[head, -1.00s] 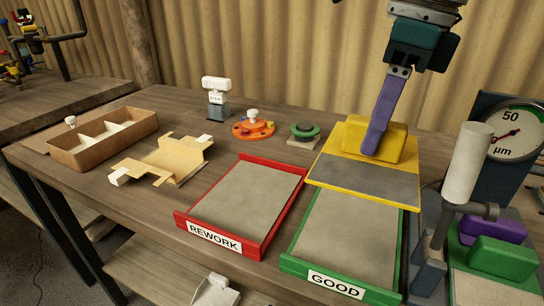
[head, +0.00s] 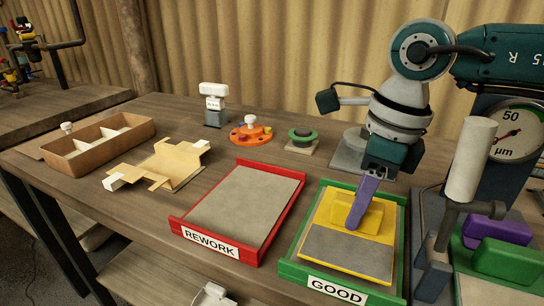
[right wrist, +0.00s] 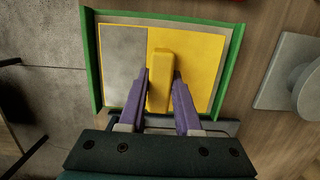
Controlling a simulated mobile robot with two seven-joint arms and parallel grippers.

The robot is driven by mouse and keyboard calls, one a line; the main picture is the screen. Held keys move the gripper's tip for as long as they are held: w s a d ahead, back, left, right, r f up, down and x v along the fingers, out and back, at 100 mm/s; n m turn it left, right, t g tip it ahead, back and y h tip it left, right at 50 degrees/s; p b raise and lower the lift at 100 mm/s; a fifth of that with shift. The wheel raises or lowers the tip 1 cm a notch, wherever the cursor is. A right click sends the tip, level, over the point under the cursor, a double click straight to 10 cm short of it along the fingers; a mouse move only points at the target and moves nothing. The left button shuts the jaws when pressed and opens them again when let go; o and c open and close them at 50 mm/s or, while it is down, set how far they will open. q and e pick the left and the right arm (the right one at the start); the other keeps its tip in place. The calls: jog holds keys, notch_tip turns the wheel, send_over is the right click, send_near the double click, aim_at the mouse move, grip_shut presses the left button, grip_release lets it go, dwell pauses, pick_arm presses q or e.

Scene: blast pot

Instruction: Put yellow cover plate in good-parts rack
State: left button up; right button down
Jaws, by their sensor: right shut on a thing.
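The yellow cover plate (head: 317,222) has a grey front half and a raised yellow block. It lies flat within the rim of the green good-parts rack (head: 402,262), labelled GOOD, in the head view. My right gripper (head: 356,222) is shut on the plate's raised block from above. In the right wrist view the two purple fingers (right wrist: 160,92) stand on either side of the yellow block (right wrist: 159,65), and the plate sits inside the green walls (right wrist: 92,60). Whether the plate fully rests on the rack floor is hard to tell. My left gripper is not in view.
A red REWORK tray (head: 178,228) stands empty, left of the green rack. A gauge (head: 510,130) and a stand with a white cylinder (head: 470,160) are close on the right. An orange disc (head: 251,134) and a cardboard box (head: 98,150) lie farther left.

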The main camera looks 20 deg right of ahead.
jog(key=shift+w+f, duration=0.1)
jog(key=shift+f, duration=0.25)
jog(key=c, duration=1)
grip_release()
jog(key=shift+f, duration=0.2)
jog(key=o, duration=0.4)
jog(key=shift+r, duration=0.15)
